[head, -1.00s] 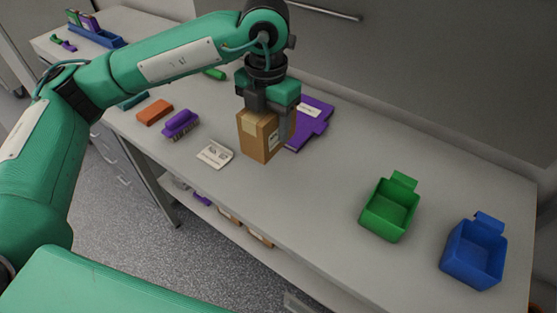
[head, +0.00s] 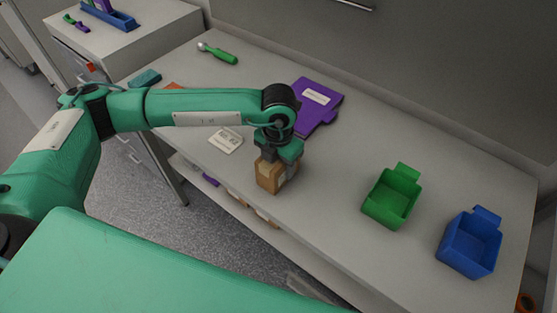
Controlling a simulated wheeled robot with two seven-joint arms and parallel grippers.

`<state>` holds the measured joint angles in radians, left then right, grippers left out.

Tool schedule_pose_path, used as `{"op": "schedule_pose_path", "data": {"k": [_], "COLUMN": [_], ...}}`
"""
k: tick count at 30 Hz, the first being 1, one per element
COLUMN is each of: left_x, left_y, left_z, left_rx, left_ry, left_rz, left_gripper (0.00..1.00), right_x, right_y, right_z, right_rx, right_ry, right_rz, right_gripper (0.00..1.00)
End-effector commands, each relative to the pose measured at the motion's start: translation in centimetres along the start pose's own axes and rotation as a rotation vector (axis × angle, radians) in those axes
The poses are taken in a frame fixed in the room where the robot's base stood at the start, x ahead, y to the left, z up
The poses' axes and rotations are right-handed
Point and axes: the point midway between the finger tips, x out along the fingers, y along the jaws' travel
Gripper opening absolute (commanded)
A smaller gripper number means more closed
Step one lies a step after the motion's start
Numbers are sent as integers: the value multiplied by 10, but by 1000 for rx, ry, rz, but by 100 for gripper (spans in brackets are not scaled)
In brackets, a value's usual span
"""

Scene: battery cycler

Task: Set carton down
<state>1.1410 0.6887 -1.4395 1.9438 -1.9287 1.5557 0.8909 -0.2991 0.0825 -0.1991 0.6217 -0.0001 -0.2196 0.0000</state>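The carton (head: 268,179) is a small brown box with a pale label. It is at the front edge of the grey bench (head: 330,190), upright, below my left gripper (head: 277,160). My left gripper points down with its fingers around the carton's upper part and looks shut on it. Whether the carton's underside touches the bench top is hard to tell. My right gripper is not in view.
A green bin (head: 391,197) and a blue bin (head: 470,243) stand to the right. A purple folder (head: 317,106) lies behind the carton, and a white labelled card (head: 226,140) lies to its left. A green-handled tool (head: 218,54) lies at the back. Bench between carton and green bin is clear.

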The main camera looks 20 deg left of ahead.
Motion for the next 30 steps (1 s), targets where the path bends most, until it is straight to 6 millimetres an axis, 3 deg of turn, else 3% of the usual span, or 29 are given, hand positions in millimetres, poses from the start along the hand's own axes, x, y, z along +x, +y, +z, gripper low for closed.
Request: {"op": "schedule_pose_path", "data": {"k": [11, 12, 15, 27, 30], "left_x": [5, 4, 4, -3, -14], "left_y": [0, 0, 0, 0, 0], "left_z": [1, 0, 0, 1, 2], "left_rx": [1, 0, 0, 0, 0], "left_ry": [-2, -2, -2, -2, -7], "left_rz": [0, 0, 0, 0, 0], "left_gripper": [26, 58, 76, 76, 76], "right_x": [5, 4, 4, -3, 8], "right_y": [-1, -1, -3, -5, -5], "right_z": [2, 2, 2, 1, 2], "right_rx": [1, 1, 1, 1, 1], "right_ry": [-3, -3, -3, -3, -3], "right_rz": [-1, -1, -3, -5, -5], "right_gripper": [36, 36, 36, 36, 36]}}
